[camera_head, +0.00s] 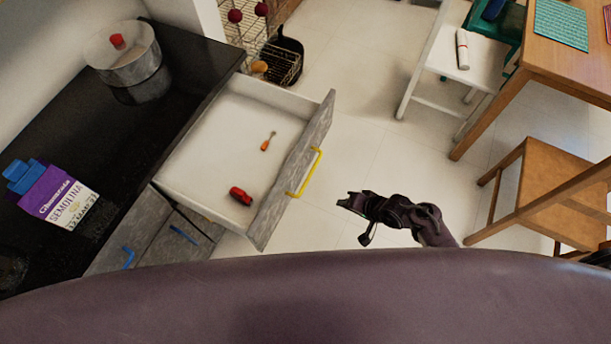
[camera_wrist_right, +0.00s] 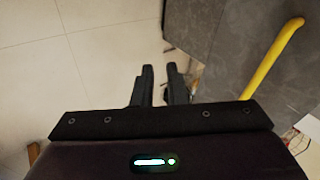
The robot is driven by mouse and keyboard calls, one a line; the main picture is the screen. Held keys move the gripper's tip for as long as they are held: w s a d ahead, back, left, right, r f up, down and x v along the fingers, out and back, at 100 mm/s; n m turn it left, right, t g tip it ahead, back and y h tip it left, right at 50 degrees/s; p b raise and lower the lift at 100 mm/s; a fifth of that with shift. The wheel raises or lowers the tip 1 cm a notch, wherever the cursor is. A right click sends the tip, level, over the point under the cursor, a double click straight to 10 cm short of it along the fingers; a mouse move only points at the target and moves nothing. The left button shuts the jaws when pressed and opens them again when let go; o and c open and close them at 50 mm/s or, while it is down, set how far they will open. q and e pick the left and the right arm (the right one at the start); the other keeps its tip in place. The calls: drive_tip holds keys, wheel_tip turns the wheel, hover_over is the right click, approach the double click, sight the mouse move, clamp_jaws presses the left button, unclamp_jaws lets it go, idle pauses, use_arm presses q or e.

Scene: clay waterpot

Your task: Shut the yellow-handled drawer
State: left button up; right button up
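The open drawer (camera_head: 222,124) has a white inside, a grey front panel and a yellow handle (camera_head: 304,173). It is pulled far out of the black-topped counter. The yellow handle also shows at the right of the right wrist view (camera_wrist_right: 272,60). A red object (camera_head: 240,196) and a small orange-handled tool (camera_head: 267,142) lie in the drawer. My right gripper (camera_head: 345,202) is beside the handle, over the floor, and apart from it. In the right wrist view its dark fingers (camera_wrist_right: 160,84) stand close together with a narrow empty gap. My left gripper is not in view.
The counter (camera_head: 190,65) carries a lidded pot (camera_head: 125,62) and a semolina box (camera_head: 60,195). A wire rack (camera_head: 250,35) stands behind the drawer. A wooden chair (camera_head: 550,190), a table (camera_head: 560,60) and a white stool (camera_head: 455,65) are at the right. Floor between is clear.

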sight(296, 174)
drive_tip(key=w+a+r, duration=0.1)
drive_tip(key=r, duration=0.3)
drive_tip(key=w+a+r+y+b, duration=0.1)
drive_tip(key=a+r, duration=0.1)
drive_tip(key=r, duration=0.3)
drive_tip(key=w+a+r+m+y, duration=0.1)
drive_tip(key=r, duration=0.3)
drive_tip(key=shift+w+a+r, duration=0.1)
drive_tip(key=shift+a+r, duration=0.25)
clamp_jaws()
drive_tip(key=x, duration=0.3)
drive_tip(key=b+x, duration=0.1)
drive_tip(key=x, duration=0.2)
drive_tip(key=a+x, duration=0.1)
drive_tip(key=x, duration=0.2)
drive_tip(key=shift+a+r+b, duration=0.1)
drive_tip(key=shift+r+b, duration=0.05)
drive_tip(key=shift+b, duration=0.2)
drive_tip(key=shift+a, duration=0.1)
